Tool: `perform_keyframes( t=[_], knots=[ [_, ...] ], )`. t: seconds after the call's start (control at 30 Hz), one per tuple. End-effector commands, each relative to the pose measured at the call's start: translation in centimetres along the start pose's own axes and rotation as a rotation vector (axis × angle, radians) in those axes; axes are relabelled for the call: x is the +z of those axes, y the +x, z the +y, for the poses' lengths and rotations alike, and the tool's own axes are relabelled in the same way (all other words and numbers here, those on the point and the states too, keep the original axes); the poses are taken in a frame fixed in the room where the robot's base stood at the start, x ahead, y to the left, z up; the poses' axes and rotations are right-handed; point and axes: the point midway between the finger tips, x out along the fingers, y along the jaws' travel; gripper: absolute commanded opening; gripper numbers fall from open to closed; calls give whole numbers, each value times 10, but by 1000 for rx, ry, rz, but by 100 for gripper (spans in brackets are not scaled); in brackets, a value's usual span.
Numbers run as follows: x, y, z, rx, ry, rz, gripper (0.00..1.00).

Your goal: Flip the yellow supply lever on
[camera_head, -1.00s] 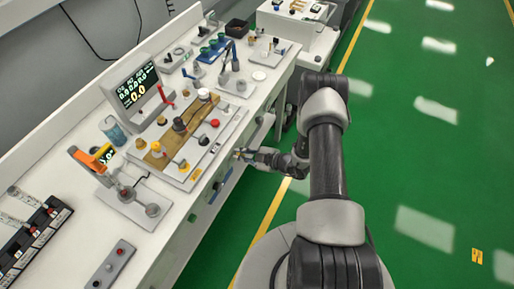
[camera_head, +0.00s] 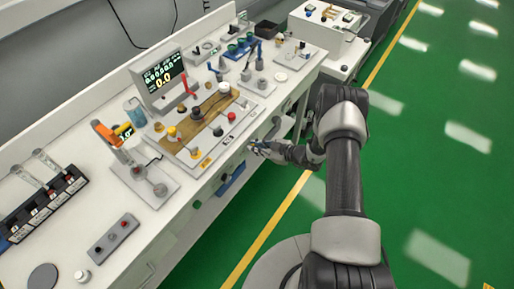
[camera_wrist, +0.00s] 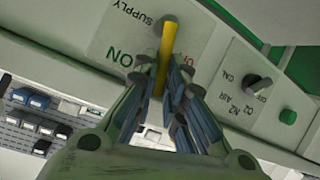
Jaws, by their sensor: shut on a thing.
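The yellow supply lever (camera_wrist: 166,52) is in the wrist view, on the panel under the word SUPPLY. It runs from its dark pivot down between my fingers. Its shaft lies between the green ON mark on the left and a red mark, partly hidden, on the right. My gripper (camera_wrist: 166,88) is shut on the lever's lower end, which the fingers hide. In the head view my gripper (camera_head: 256,147) is at the cart's front face, and the lever cannot be made out there.
Above, the cart top (camera_head: 88,258) holds a monitor (camera_head: 160,80), a board with knobs and several instruments. The green floor (camera_head: 450,175) to the right is clear.

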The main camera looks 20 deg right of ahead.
Motion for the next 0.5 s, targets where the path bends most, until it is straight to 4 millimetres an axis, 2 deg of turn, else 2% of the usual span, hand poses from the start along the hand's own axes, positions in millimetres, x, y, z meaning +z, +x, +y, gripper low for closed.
perform_keyframes(
  t=[0.07,0.1,0.3,0.37,0.5],
  knots=[
    [2,0,-3,-4,4,-3,0],
    [2,0,-3,-4,4,-3,14],
    [1,0,-2,-3,2,-2,27],
    [1,0,-2,-2,1,-1,31],
    [1,0,-1,-2,0,-1,31]
  ],
)
